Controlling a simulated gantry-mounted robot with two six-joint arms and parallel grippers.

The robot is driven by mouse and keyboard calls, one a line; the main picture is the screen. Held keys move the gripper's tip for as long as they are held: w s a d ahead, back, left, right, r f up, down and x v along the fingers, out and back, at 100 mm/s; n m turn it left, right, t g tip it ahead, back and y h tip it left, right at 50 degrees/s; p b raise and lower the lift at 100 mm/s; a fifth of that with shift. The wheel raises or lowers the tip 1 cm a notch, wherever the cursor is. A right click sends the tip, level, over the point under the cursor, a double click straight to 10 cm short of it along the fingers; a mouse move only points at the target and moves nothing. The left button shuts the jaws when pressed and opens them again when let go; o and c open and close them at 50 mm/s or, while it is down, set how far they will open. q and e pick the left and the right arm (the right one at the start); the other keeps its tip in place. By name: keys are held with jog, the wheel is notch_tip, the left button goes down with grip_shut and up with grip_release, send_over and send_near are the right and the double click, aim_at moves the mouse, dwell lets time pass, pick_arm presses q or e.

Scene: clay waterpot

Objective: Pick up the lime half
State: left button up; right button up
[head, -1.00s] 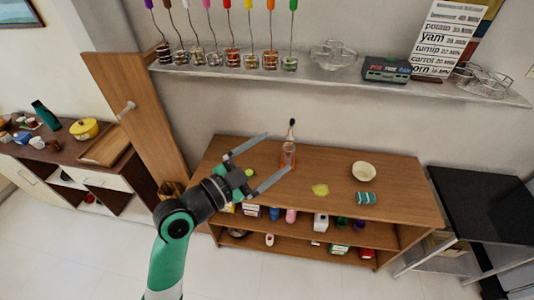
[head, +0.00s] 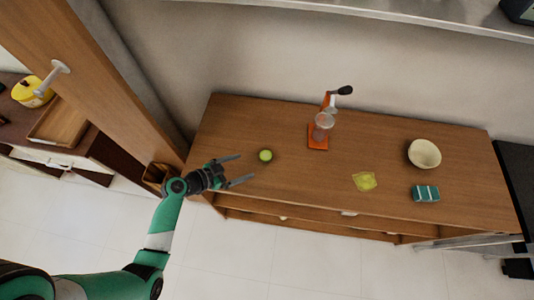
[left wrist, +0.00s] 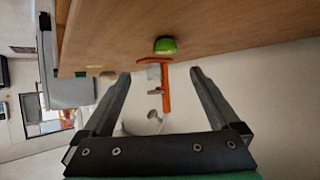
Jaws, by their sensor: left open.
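The lime half (head: 265,156) is a small green round piece on the left part of the wooden shelf top (head: 400,210) in the head view. It also shows in the left wrist view as a green half-round (left wrist: 165,45), ahead of the fingers and above the middle of the picture. My left gripper (head: 240,169) is open and empty, with its fingers pointing toward the lime half from the left. A gap is left between the fingertips and the lime half. In the left wrist view the two open fingers (left wrist: 160,76) stand on either side with nothing between them. My right gripper is not in view.
An orange-based device with a clear vessel (head: 322,127) stands right of the lime half. Farther right are a yellow-green flat piece (head: 365,181), a cream bowl (head: 424,153) and a teal block (head: 425,193). A wooden panel (head: 85,60) rises at the left.

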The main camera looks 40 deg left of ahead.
aim_at(266, 156)
pick_arm(q)
jog(key=shift+s+a+f, duration=0.15)
jog(key=shift+s+f, duration=0.1)
jog(key=shift+f, duration=0.15)
jog(key=shift+w+a+r, duration=0.1)
jog(key=shift+a+r, duration=0.05)
jog(key=shift+a, duration=0.15)
jog(key=shift+w+b, duration=0.2)
jog(key=shift+b, duration=0.15)
jog(key=w+f+b, duration=0.1)
jog(key=f+b, duration=0.1)
jog(key=b, duration=0.1)
jog(key=shift+w+d, duration=0.25)
jog(key=shift+w, duration=0.1)
jog(key=w, duration=0.1)
jog(key=w+b, duration=0.1)
jog(key=shift+w+d+f, duration=0.15)
jog(key=shift+w+f, duration=0.15)
jog(key=shift+w, duration=0.05)
jog(key=shift+w+f, duration=0.15)
jog(key=shift+w, duration=0.4)
jog(key=b+x, duration=0.1)
jog(key=x, duration=0.4)
jog(key=shift+w, duration=0.2)
jog(key=shift+r, duration=0.2)
jog(key=c, duration=1.4)
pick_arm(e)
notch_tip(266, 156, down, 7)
